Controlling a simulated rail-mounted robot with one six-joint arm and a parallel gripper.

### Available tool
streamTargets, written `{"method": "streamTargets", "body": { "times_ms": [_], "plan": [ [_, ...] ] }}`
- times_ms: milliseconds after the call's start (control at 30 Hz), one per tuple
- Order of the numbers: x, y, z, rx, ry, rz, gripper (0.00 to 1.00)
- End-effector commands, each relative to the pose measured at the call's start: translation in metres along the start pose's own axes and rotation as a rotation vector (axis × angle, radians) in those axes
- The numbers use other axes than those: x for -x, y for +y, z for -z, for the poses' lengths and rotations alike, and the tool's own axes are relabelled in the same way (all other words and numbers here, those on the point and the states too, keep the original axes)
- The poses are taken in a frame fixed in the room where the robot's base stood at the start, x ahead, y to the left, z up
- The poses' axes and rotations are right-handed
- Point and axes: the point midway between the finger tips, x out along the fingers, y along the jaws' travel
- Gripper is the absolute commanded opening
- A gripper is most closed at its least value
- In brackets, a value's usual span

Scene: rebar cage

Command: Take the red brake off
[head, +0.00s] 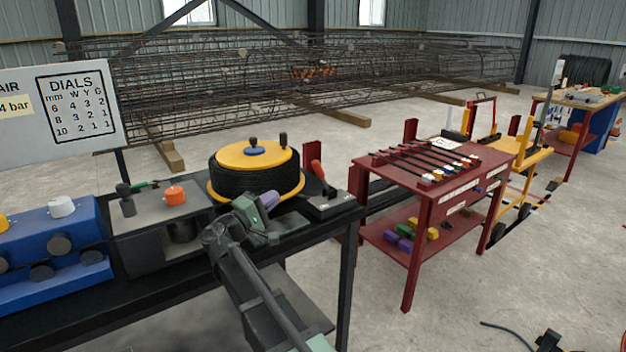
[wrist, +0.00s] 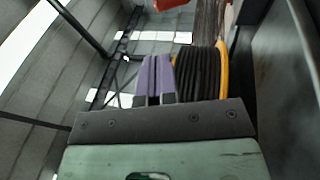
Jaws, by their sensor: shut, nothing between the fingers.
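A red lever (head: 317,169), which looks like the brake, stands tilted on a black box (head: 330,203) at the right end of the dark bench. A black spool with a yellow top (head: 252,157) sits just left of it. My gripper (head: 271,199) is in front of the spool, left of the lever and apart from it. Its purple fingers (wrist: 153,78) are together in the wrist view, with nothing between them. The black windings (wrist: 197,74) show beyond them. A red part (wrist: 222,14) at the top edge of the wrist view may be the lever; it is cut off.
On the bench (head: 348,235), a grey box with an orange knob (head: 175,194) and a blue unit (head: 55,238) stand to the left. A dials sign (head: 75,105) rises behind them. The rebar cage (head: 300,80) lies behind.

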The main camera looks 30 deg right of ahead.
Motion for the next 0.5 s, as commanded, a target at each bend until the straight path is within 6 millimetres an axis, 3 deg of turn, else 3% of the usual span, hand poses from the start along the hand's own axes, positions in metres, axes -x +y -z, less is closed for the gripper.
{"method": "streamTargets", "body": {
  "times_ms": [267, 500],
  "plan": [
    [-0.011, 0.002, 0.0, 0.0, -0.002, 0.002, 0.0],
    [-0.059, 0.003, 0.0, 0.0, -0.004, 0.003, 0.0]
  ]
}}
